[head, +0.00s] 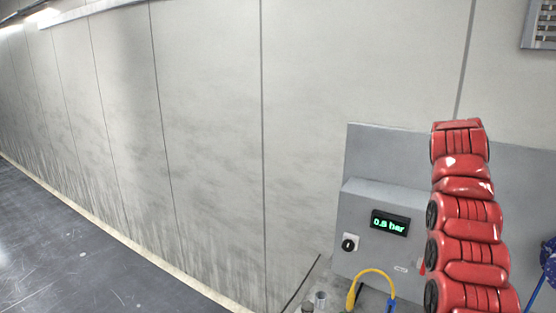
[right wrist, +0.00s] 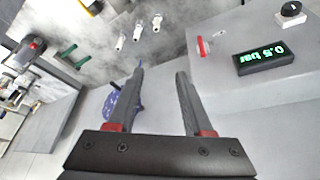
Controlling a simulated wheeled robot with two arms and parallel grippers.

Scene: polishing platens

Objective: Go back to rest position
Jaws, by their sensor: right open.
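My right gripper (right wrist: 160,75) is open and empty in the right wrist view, its two dark fingers apart. The grey control box (head: 368,208) lies to the right of the fingers in that view, clear of them as far as I can tell. Its green display (head: 390,222) reads about 0.5 bar, and it also shows in the right wrist view (right wrist: 265,58). My red right arm stands upright in front of the box's right side in the head view, and its gripper is out of that frame. My left gripper is in neither view.
A black knob (head: 349,243) and a red lever (right wrist: 202,47) sit on the box. A yellow hose (head: 374,272) loops below it. A blue speckled thing (right wrist: 112,104) is partly behind one finger. A dark floor (head: 60,245) on the left is clear beside the pale wall (head: 205,130).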

